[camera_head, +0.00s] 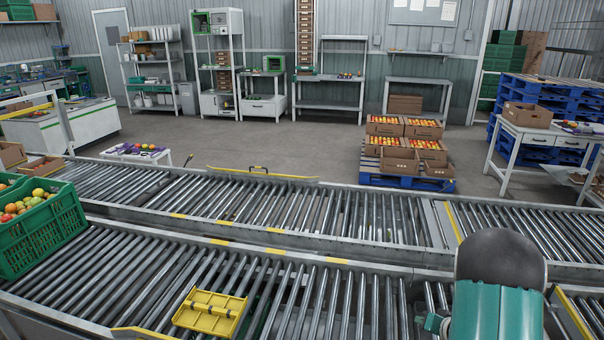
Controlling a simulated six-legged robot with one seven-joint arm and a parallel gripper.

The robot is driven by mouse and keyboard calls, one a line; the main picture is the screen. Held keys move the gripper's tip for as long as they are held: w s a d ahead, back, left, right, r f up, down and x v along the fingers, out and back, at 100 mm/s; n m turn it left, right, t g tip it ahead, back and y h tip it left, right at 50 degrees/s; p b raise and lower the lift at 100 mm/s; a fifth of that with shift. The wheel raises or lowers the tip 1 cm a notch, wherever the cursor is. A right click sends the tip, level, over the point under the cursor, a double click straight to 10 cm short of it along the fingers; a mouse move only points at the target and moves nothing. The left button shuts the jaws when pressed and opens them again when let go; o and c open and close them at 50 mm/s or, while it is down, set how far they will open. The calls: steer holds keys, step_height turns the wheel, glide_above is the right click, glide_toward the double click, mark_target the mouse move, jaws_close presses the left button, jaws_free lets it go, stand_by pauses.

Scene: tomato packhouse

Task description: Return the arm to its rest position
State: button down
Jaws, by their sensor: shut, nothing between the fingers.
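A part of my arm (499,285), teal with a rounded dark grey top, shows at the bottom right in front of the roller conveyor. Its lower part is cut off by the picture's edge. My gripper and its fingers do not show in this view. My arm covers part of the rollers behind it and carries nothing that I can see.
Two roller conveyor lanes (300,222) cross in front of me. A green crate (45,237) of tomatoes stands at the left, and a yellow bracket (210,312) lies on the near rollers. Tomato boxes sit on a blue pallet (406,182) beyond. Open floor (290,155) lies behind the lanes.

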steer(key=s+a+r+n+g+y, duration=0.2)
steer(key=s+a+r, duration=0.2)
steer(key=a+r, duration=0.6)
steer(key=s+a+r+n+g+y, duration=0.15)
steer(key=s+a+r, duration=0.25)
steer(key=a+r, duration=0.6)
steer(key=s+r+h, duration=0.3)
steer(key=s+r, duration=0.2)
steer(key=s, duration=0.4)
steer(key=s+a+r+h, duration=0.1)
steer(key=s+r+h, duration=0.2)
steer(key=s+r, duration=0.3)
steer(key=s, duration=0.4)
steer(key=shift+s+g+h, duration=0.3)
steer(key=shift+g+h, duration=0.05)
